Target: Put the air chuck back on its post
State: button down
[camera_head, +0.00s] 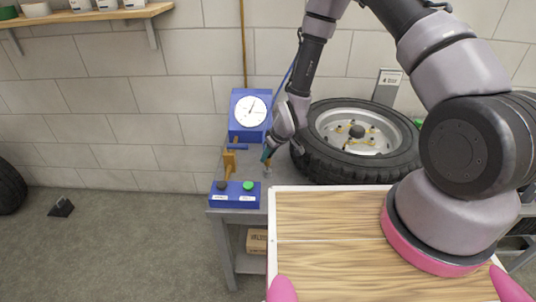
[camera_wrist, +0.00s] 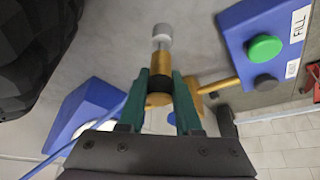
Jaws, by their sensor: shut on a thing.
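My gripper (camera_head: 267,156) is above the bench, between the gauge and the tyre. In the wrist view, its green fingers (camera_wrist: 161,88) are shut on the air chuck (camera_wrist: 160,64), a brass and black piece with a silver stem and pale grey tip. The tip points away from my wrist. The chuck shows only as a small piece below the fingers in the head view (camera_head: 267,169). The orange-gold post (camera_head: 229,165) stands behind the button box, left of my gripper. A gold rod, seemingly part of it (camera_wrist: 220,86), shows right of the fingers; its contact with the chuck is unclear.
The blue button box (camera_head: 234,194) with green and dark buttons sits at the bench's front left. The blue gauge (camera_head: 249,112) stands behind, with a blue hose nearby. The wheel and tyre (camera_head: 318,168) lie close on the right. My wooden top fills the foreground.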

jog(key=shift+f, duration=1.2)
jog(key=shift+c, duration=0.2)
grip_release()
jog(key=shift+r, duration=4)
